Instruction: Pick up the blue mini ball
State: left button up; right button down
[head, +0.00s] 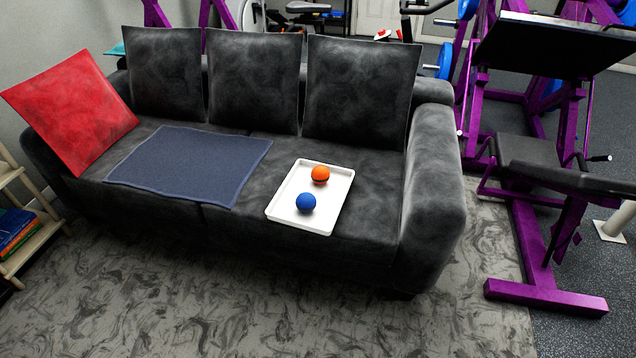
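The blue mini ball (306,203) sits in the front part of a white tray (281,208) on the right seat of a dark grey sofa (433,180). An orange ball (320,174) sits behind it in the same tray, a little to the right, and the two are apart. Neither of my grippers shows in the head view.
A blue-grey cloth (188,164) lies flat on the sofa left of the tray. A red cushion (72,112) leans at the left end. A wooden shelf (25,235) stands at far left. Purple gym equipment (540,292) stands at right. The patterned floor (230,300) before the sofa is clear.

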aim_at(305, 201)
jog(key=u, duration=1.7)
jog(key=i, duration=1.15)
jog(key=u, duration=0.6)
jog(key=i, duration=1.25)
jog(key=z, duration=3.05)
jog(key=i, duration=0.5)
jog(key=u, duration=0.1)
